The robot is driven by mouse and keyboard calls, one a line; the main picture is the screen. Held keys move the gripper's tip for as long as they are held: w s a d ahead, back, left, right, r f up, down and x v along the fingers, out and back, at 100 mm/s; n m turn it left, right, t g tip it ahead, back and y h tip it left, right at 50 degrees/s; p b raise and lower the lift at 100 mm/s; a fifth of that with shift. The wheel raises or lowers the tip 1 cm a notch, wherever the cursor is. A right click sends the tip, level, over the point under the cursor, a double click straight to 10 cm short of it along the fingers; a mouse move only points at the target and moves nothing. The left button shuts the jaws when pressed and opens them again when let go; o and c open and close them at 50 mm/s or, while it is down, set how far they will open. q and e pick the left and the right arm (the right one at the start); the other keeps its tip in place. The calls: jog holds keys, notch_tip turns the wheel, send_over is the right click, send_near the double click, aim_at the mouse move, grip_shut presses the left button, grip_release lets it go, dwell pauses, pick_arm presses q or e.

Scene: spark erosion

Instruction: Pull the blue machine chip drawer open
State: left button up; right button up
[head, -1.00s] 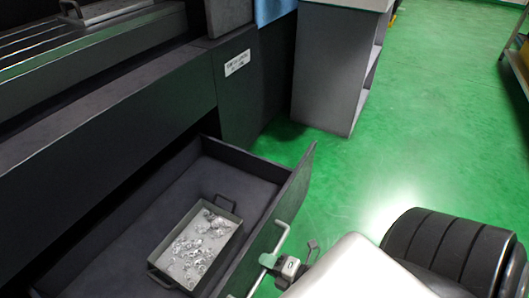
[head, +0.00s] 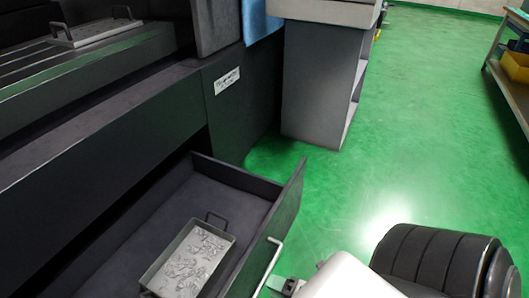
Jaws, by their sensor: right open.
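The chip drawer (head: 232,175) is dark grey and stands pulled out from under the machine (head: 105,120), at the lower left. A metal tray (head: 222,238) with silvery chips lies inside it. The drawer's bar handle (head: 268,266) is on its front panel, running down toward the bottom edge. My right gripper (head: 277,284) shows partly at the bottom, beside the handle on its outer side; my white wrist hides much of it. It is open, with nothing visible in it. My left gripper is out of view.
A grey cabinet (head: 315,95) with open shelves stands behind the drawer. A shelf with a yellow bin (head: 516,66) is at the upper right. The green floor (head: 400,130) between them is clear. A plate with handles (head: 95,32) lies on the machine bed.

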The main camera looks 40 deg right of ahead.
jog(key=v, duration=0.6)
jog(key=shift+s+p, duration=0.25)
jog(key=shift+p, duration=0.1)
jog(key=shift+d, duration=0.1)
